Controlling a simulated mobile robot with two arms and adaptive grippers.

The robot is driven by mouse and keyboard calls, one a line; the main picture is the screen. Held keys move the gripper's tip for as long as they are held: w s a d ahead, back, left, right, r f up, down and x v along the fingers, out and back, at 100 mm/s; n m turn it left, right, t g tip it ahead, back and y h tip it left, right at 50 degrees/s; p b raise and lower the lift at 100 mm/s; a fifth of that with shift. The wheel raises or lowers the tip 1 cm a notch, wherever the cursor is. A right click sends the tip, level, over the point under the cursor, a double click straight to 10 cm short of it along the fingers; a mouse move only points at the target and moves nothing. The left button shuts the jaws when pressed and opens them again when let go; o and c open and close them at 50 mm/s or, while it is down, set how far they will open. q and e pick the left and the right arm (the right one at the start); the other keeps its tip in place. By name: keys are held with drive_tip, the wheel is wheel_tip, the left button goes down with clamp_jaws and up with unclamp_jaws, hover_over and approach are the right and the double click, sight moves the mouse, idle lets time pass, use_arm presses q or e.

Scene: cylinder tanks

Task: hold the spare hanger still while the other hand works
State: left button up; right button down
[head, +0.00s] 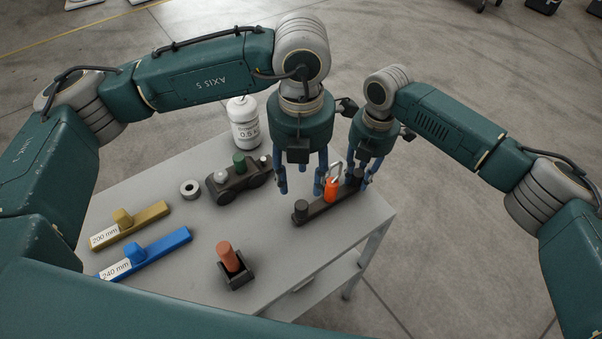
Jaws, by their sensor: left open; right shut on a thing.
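A dark bar (318,211) lies on the table's right part, with a dark round knob (301,207) at its near left end; I take it for the spare hanger. An orange piece (331,190) with a pale metal loop stands upright on its middle. My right gripper (360,180) is shut at the bar's far right end, on what looks like its other knob, mostly hidden by the fingers. My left gripper (300,188) points down, open, just left of the orange piece and above or behind the bar; I cannot tell whether it touches either.
On the grey table (190,235) are a yellow bar (150,215), a blue bar (165,245), a grey ring (189,189), a dark holder with cylinders (240,183), a white bottle (245,130) and a copper-coloured cylinder (229,257) in a small dark block.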

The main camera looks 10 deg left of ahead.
sight(301, 207)
use_arm(q)
wheel_tip(301, 207, down, 12)
drive_tip(key=shift+f, duration=0.1)
idle(0.4)
clamp_jaws()
drive_tip(key=shift+c, duration=1.7)
unclamp_jaws()
drive_tip(key=shift+s, duration=0.1)
